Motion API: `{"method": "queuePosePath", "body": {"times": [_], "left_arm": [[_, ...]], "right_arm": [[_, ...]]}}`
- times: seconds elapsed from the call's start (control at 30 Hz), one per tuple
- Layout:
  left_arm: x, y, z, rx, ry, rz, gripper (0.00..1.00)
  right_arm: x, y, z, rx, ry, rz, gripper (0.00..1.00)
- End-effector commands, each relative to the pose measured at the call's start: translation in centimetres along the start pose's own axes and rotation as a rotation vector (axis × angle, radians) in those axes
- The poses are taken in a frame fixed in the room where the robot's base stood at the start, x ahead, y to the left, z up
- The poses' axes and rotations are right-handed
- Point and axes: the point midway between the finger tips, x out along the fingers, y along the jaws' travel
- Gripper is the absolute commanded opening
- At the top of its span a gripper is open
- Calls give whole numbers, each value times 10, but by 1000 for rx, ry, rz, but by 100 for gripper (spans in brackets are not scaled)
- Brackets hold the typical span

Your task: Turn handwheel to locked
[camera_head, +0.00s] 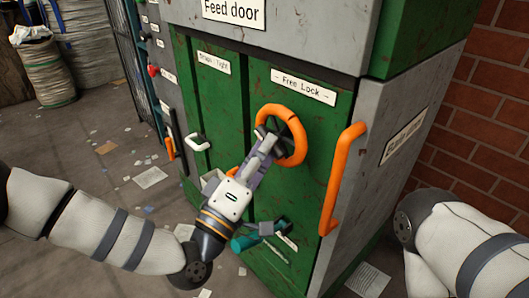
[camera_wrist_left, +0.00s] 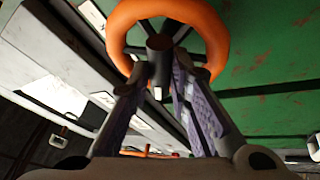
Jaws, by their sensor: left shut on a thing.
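The handwheel (camera_head: 298,121) has an orange rim and dark spokes, and it sits on the green door panel under a label reading "Free Lock" (camera_head: 303,86). In the left wrist view the orange rim (camera_wrist_left: 216,35) fills the top middle. My left gripper (camera_head: 267,137) reaches up to the left side of the wheel and is shut on it. In the left wrist view its fingers (camera_wrist_left: 160,72) close at a dark cylindrical part by the rim; the exact contact is partly hidden. My right gripper is out of view; only part of my right arm shows.
An orange vertical handle (camera_head: 342,178) stands right of the wheel. A white handle (camera_head: 197,142) is on the left panel. A teal tool-like object (camera_head: 246,242) is low on the door front. A brick wall (camera_head: 490,125) is at right; papers litter the floor.

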Motion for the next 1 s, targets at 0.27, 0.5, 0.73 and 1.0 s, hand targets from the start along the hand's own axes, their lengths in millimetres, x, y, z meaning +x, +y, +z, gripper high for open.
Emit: {"method": "queuePosePath", "body": {"times": [0.27, 0.5, 0.73, 1.0], "left_arm": [[0, -4, 0, 237, -54, 97, 0], [0, -5, -2, 444, -99, 184, 0], [1, -6, -4, 638, -141, 264, 0], [2, -6, -6, 823, -181, 341, 0]], "right_arm": [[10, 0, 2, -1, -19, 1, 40], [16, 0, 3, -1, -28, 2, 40], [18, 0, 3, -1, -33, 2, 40], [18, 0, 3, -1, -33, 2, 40]]}}
